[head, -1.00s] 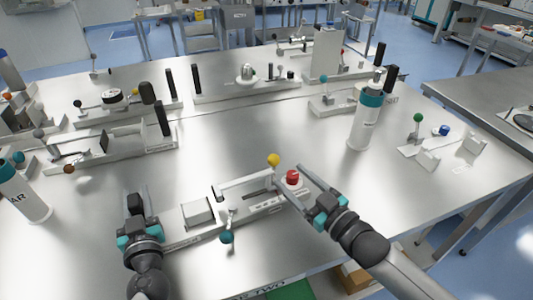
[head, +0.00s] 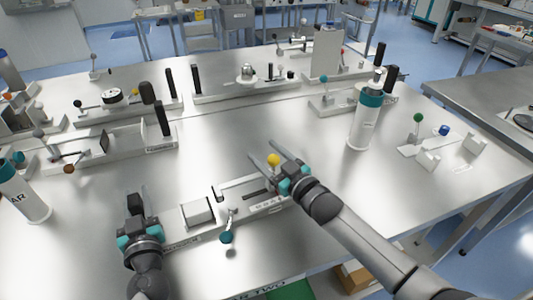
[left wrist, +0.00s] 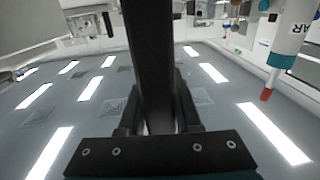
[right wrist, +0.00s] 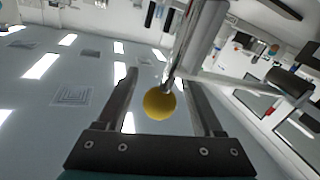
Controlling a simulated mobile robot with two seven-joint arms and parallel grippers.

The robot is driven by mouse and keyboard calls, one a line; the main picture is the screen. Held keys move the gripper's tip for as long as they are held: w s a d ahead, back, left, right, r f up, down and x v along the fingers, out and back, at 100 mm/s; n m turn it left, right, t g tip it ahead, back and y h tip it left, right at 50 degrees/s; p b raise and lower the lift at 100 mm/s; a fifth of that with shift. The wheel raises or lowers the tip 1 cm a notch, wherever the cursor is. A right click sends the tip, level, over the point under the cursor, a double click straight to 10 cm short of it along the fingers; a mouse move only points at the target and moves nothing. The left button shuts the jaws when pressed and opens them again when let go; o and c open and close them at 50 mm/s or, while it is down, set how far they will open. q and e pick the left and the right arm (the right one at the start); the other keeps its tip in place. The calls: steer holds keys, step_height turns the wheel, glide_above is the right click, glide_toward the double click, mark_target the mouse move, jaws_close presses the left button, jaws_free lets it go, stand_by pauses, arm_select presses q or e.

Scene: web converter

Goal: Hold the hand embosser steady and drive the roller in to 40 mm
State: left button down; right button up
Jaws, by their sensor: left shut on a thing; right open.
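The hand embosser (head: 198,212) lies along the front of the table as a long pale base with a raised block, a teal-knobbed lever (head: 226,238) and a yellow knob (head: 273,159) at its right part. My left gripper (head: 136,190) is shut on its black upright handle (left wrist: 150,60) at the left end. My right gripper (head: 264,150) is open, its fingers on either side of the yellow knob. The right wrist view shows the knob (right wrist: 160,104) between the open fingers, on a metal rod. The roller and any scale reading cannot be made out.
A white and teal bottle (head: 364,122) stands to the right, and another (head: 24,193) at the far left. Other bench devices (head: 120,150) stand along the back and left. The table's middle (head: 225,125) is clear.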

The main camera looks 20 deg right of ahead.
jaws_close()
stand_by(0.7)
stand_by(0.8)
